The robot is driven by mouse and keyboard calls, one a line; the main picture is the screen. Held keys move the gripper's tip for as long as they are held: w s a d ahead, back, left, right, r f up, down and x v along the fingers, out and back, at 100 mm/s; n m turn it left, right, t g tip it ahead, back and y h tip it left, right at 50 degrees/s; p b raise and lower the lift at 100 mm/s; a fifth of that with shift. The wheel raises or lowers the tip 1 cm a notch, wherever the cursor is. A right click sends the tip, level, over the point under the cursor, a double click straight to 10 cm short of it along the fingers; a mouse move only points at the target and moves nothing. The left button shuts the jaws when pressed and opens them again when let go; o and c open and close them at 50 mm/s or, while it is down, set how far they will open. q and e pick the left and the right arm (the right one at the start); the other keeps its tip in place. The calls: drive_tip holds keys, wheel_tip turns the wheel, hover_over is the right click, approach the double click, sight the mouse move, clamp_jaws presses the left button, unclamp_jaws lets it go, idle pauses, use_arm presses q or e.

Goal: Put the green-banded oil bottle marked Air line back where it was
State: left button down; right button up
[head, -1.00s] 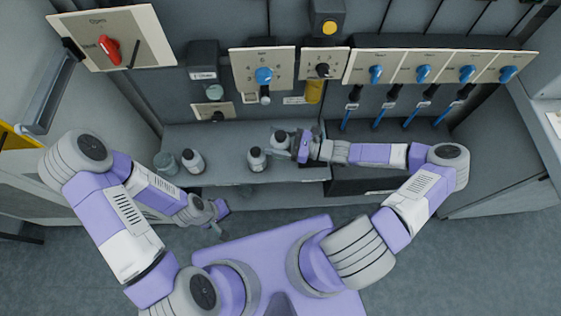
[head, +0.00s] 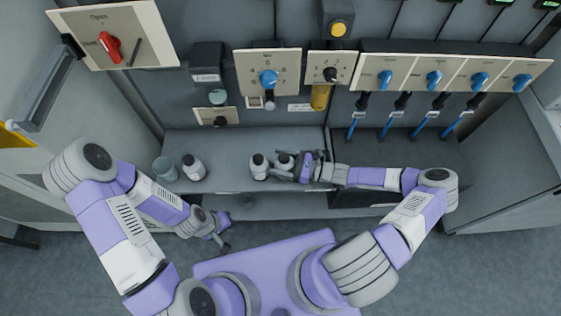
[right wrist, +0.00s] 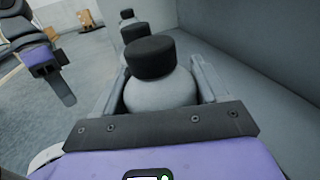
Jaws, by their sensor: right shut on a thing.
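My right gripper (head: 294,168) is shut on a grey-white bottle (head: 284,161) with a dark cap, upright at the shelf. In the right wrist view the held bottle (right wrist: 160,93) sits between the fingers, its black cap upward. A similar bottle (head: 259,167) stands just left of it, close by; I cannot tell whether they touch. Another similar bottle (head: 193,168) stands further left. No green band or Air line marking is readable on any of them. My left gripper (head: 221,230) hangs in front of the shelf, away from the bottles; its opening is unclear.
The grey shelf (head: 228,160) is free between the left bottle and the middle one. A grey-green jar (head: 165,169) stands at its left end. Panels with a red handle (head: 109,45) and blue knobs (head: 268,78) are on the wall behind. Blue-tipped hoses (head: 389,123) hang at right.

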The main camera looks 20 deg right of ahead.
drive_tip(key=o, duration=1.2)
drive_tip(key=shift+f, duration=0.1)
drive_tip(key=shift+r, duration=0.2)
drive_tip(key=p+v, duration=0.2)
drive_tip(key=v, duration=1)
drive_tip(key=shift+s, duration=0.1)
